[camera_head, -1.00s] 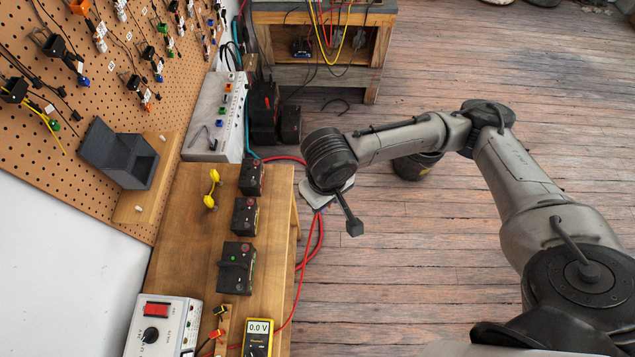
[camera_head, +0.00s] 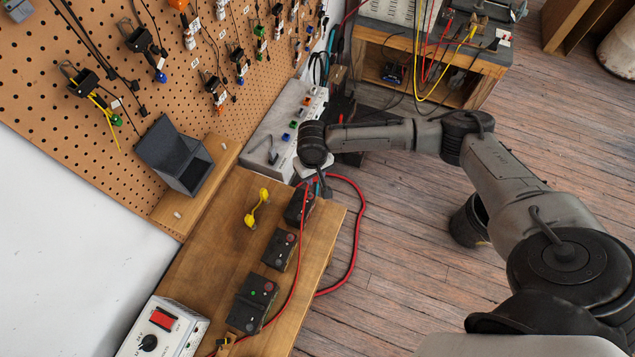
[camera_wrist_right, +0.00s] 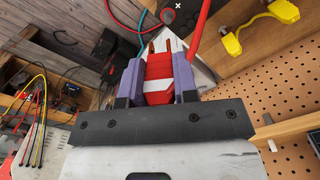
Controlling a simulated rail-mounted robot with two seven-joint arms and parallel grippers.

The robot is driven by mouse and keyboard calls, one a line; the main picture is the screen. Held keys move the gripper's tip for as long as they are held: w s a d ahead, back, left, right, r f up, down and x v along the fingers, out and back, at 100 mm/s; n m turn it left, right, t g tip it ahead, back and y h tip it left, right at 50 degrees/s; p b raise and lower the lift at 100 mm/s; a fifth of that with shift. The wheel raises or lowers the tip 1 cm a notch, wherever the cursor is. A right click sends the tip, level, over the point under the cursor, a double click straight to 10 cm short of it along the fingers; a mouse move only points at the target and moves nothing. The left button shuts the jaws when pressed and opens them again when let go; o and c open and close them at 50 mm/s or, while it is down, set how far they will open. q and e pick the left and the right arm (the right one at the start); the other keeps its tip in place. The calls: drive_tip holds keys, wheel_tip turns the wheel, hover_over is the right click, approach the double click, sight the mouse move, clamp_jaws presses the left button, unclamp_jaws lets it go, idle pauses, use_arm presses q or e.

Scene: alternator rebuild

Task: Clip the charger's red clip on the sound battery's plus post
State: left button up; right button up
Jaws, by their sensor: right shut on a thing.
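My right gripper (camera_wrist_right: 158,75) is shut on the red clip (camera_wrist_right: 158,88), which has a white band and points ahead between the fingers. In the head view the right gripper (camera_head: 321,188) is at the far end of the bench, over the farthest battery (camera_head: 297,210). That black battery's top (camera_wrist_right: 188,14) shows beyond the clip in the wrist view, with a red-ringed post. I cannot tell whether the clip touches it. Two more black batteries, a middle one (camera_head: 279,250) and a near one (camera_head: 252,303), stand in a row. The charger (camera_head: 184,336) is at the lower left. My left gripper is not in view.
The red cable (camera_head: 295,285) runs along the bench and loops over its right edge. A yellow double-ended piece (camera_head: 257,208) lies left of the batteries. A grey bin (camera_head: 176,158) stands by the pegboard, and a grey panel with coloured knobs (camera_head: 270,140) lies beyond the bench.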

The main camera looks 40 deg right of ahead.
drive_tip(key=shift+w+a+n, duration=0.45)
drive_tip(key=shift+w+n, duration=0.05)
drive_tip(key=shift+s+a+f, duration=0.1)
drive_tip(key=shift+f, duration=0.1)
drive_tip(key=shift+f+b, duration=0.4)
drive_tip(key=shift+b, duration=0.3)
wheel_tip(320, 180, down, 4)
drive_tip(key=b, duration=0.5)
drive_tip(key=shift+f, duration=0.1)
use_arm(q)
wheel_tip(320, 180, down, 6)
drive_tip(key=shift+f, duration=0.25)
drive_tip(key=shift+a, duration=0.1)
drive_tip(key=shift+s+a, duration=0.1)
use_arm(e)
drive_tip(key=shift+f, duration=0.1)
